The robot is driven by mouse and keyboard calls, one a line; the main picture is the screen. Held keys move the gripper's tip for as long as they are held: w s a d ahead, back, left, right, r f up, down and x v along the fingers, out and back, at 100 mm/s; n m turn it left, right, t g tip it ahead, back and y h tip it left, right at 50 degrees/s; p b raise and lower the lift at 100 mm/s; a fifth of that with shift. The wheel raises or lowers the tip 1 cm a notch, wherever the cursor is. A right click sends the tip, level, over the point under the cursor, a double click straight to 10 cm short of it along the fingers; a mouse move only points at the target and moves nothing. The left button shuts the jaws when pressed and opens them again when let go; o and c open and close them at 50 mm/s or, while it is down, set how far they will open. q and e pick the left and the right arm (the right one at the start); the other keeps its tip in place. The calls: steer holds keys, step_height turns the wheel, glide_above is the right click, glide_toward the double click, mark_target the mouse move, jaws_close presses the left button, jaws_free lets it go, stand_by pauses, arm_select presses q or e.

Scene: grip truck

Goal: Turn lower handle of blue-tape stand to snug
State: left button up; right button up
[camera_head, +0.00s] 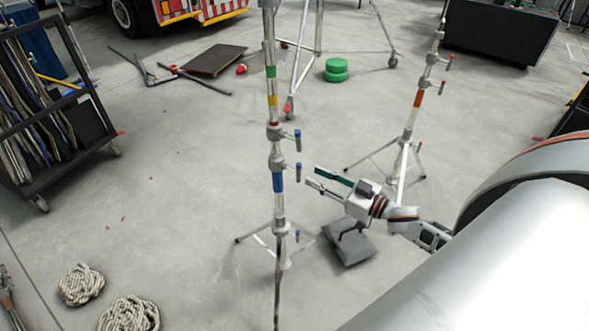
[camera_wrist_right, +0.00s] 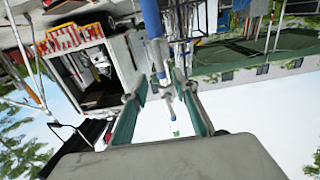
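The blue-tape stand (camera_head: 277,182) is an upright silver pole with a blue band, and green and yellow bands higher up. Its upper handle (camera_head: 297,138) and lower handle (camera_head: 298,172) stick out to the right from two collars. My right gripper (camera_head: 312,175) is open, with teal-padded fingers pointing left at the lower handle, seemingly just short of it. In the right wrist view, which looks upside down, the blue-banded pole (camera_wrist_right: 158,52) stands beyond the spread fingers (camera_wrist_right: 160,98). A small handle shows between them; contact cannot be told. My left gripper is not in view.
A red-tape stand (camera_head: 417,98) stands behind to the right. A dark sandbag (camera_head: 350,245) lies below my right gripper. Rope coils (camera_head: 80,284) lie at the lower left, near a black cart (camera_head: 75,165). Green discs (camera_head: 336,70) lie further back. Floor left of the stand is mostly clear.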

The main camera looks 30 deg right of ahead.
mark_target(301, 170)
steer(key=shift+x, duration=3.5)
jaws_close()
